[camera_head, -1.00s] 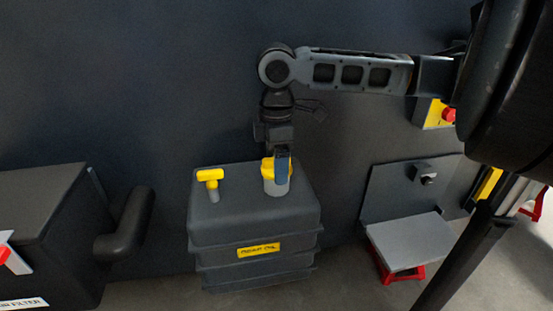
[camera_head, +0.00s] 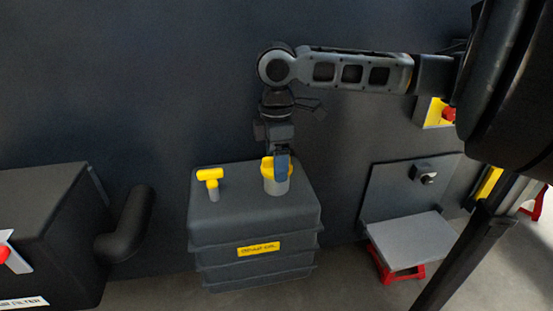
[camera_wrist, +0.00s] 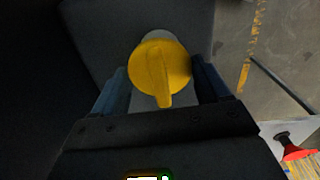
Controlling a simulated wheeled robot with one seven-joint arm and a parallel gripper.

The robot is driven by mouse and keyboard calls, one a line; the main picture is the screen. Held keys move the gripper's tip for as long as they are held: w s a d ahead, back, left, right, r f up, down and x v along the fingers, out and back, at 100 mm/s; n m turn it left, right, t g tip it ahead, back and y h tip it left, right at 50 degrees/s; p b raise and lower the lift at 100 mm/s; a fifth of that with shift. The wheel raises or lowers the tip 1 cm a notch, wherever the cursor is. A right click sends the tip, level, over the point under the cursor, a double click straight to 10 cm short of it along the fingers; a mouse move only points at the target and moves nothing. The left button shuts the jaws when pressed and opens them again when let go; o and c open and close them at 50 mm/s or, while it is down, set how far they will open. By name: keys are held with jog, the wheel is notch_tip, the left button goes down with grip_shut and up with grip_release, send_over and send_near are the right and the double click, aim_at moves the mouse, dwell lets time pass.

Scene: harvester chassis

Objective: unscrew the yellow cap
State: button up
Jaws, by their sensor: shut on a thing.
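The yellow cap (camera_head: 267,165) sits on a grey cylindrical neck (camera_head: 276,185) on top of a dark grey tank (camera_head: 255,222) with a yellow label. My gripper (camera_head: 281,164) points down from above and is shut on the cap. In the wrist view the cap (camera_wrist: 160,70) is round with a raised ridge pointing toward the gripper's palm. The blue-grey fingers of my gripper (camera_wrist: 160,88) stand on either side of it. In the head view a finger hides part of the cap.
A yellow T-shaped handle (camera_head: 210,177) stands on the tank, left of the cap. A dark box (camera_head: 45,225) with a thick bent pipe (camera_head: 128,225) is at the left. A grey step (camera_head: 408,240) with red supports is at the right. A dark wall rises behind.

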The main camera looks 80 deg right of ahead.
jog(key=n, duration=0.5)
jog(key=shift+n+b, duration=0.35)
jog(key=shift+n, duration=0.05)
jog(key=n, duration=0.5)
jog(key=shift+b, duration=0.3)
jog(key=n, duration=0.4)
jog(key=shift+n+b, duration=0.3)
jog(key=shift+n, duration=0.1)
jog(key=n, duration=0.5)
jog(key=shift+n+b, duration=0.3)
jog(key=shift+b, duration=0.05)
jog(key=shift+r+p, duration=1.9)
jog(key=shift+r, duration=0.4)
